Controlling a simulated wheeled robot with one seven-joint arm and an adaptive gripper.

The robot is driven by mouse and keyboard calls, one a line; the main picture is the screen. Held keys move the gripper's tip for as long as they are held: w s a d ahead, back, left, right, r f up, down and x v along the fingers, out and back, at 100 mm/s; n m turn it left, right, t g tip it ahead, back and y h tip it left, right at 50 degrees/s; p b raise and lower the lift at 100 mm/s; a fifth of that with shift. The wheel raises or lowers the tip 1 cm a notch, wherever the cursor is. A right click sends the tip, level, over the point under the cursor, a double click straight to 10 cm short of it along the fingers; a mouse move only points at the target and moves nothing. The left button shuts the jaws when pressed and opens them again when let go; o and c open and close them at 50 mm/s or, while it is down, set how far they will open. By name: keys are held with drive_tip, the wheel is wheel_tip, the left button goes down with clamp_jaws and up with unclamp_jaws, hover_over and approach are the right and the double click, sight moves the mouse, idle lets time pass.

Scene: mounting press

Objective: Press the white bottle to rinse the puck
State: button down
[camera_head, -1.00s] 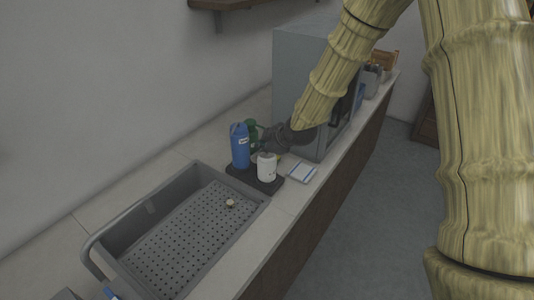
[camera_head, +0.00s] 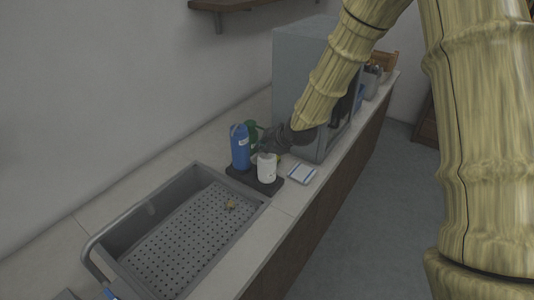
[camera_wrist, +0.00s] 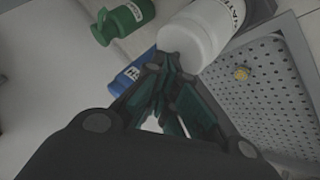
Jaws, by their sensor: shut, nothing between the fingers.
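The white bottle (camera_head: 267,168) stands upright on a dark tray (camera_head: 244,177) on the counter. In the wrist view the white bottle (camera_wrist: 203,33) is right at my fingertips, partly lettered; whether they touch it I cannot tell. My gripper (camera_head: 262,146) is shut and empty, just behind the white bottle's top in the head view; its fingers also show in the wrist view (camera_wrist: 170,80). The puck (camera_head: 231,205) is a small tan piece lying on the perforated floor of the grey sink basin (camera_head: 188,275). It also shows in the wrist view (camera_wrist: 242,73).
A blue bottle (camera_head: 240,147) stands on the tray left of the white one, and a green bottle (camera_head: 251,132) stands behind it. A small blue-and-white box (camera_head: 301,174) lies on the counter to the right. A large grey machine (camera_head: 297,75) stands behind.

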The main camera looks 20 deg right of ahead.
sight(265, 155)
drive_tip(key=shift+r, duration=0.5)
drive_tip(key=shift+r+p, duration=1.8)
drive_tip(key=shift+r, duration=0.7)
